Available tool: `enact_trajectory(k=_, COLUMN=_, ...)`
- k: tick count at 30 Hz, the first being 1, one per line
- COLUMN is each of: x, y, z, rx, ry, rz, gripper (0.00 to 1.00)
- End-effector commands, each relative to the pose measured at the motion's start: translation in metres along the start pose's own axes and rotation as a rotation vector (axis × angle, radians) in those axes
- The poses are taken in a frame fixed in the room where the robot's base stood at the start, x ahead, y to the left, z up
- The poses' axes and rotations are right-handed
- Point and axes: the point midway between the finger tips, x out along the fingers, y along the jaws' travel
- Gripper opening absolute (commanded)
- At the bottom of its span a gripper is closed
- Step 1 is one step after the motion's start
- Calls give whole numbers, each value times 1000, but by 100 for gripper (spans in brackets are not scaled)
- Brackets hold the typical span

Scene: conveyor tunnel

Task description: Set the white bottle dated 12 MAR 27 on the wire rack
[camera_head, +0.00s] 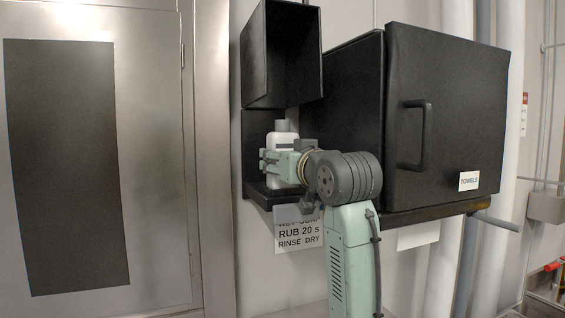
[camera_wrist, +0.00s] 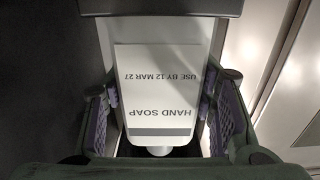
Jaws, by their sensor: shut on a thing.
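In the wrist view the bottle's label (camera_wrist: 160,95) reads HAND SOAP, USE BY 12 MAR 27, upside down in the picture. My gripper (camera_head: 278,166) is shut on the bottle, one finger on each side of it. The bottle's base is partly hidden by my gripper, so I cannot tell whether it touches the niche floor. I cannot make out a wire rack in either view.
An open-ended black box (camera_head: 282,52) hangs over the niche. A closed black cabinet (camera_head: 450,120) marked TOWELS, with a protruding handle (camera_head: 414,135), is to the right. A hand-washing sign (camera_head: 298,236) hangs below. A steel door (camera_head: 150,160) is at left.

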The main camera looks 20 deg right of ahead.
Motion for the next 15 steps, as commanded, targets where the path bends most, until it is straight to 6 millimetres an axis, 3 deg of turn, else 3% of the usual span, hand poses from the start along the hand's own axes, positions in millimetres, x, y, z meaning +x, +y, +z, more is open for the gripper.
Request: enact_trajectory(k=15, x=-1, y=0, z=-24, rx=-1, ry=5, rz=0, gripper=1)
